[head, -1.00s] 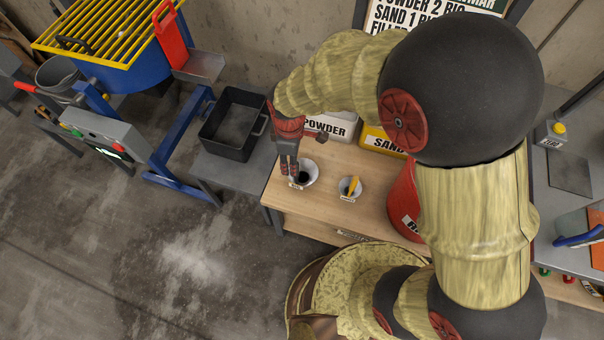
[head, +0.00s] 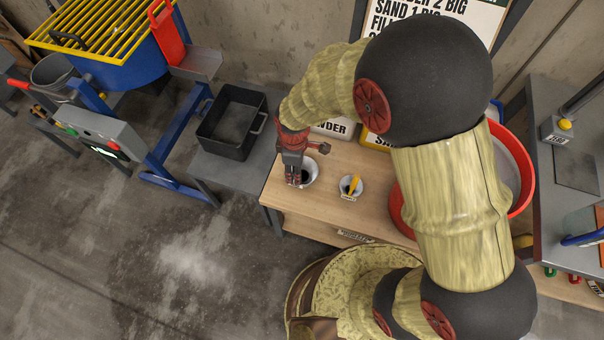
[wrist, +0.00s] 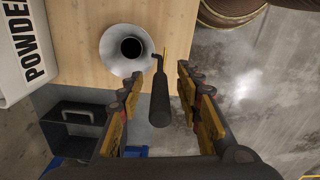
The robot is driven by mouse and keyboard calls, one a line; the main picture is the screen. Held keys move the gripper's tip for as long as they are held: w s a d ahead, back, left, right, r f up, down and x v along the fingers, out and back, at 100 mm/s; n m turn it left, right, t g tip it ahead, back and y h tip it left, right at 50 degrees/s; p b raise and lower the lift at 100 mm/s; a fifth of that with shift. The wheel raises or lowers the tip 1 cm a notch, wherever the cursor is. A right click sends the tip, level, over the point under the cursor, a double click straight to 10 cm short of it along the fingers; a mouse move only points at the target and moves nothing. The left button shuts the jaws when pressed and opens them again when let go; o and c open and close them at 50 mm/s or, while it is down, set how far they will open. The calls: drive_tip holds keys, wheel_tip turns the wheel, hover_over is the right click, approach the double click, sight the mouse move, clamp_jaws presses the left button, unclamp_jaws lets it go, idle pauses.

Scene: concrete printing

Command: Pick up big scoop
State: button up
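The big scoop shows as a white, round bowl with a dark centre (wrist: 124,47) and a black handle (wrist: 160,100) in the wrist view, at the table's edge. In the head view its white bowl (head: 310,173) is partly hidden by my gripper (head: 293,181). In the wrist view my gripper (wrist: 159,73) is open. The handle lies between its two fingers, with a visible gap on each side. A smaller white cup (head: 346,187) with a yellow handle stands to the right in the head view.
A wooden table (head: 325,214) carries the powder box (head: 336,129), the sand box (head: 376,139) and a red bucket (head: 523,170), partly behind my arm. A black tray (head: 230,128) sits on a grey stand to the left. The blue mixer (head: 125,70) is at the upper left.

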drive_tip(key=shift+c, duration=1.2)
clamp_jaws()
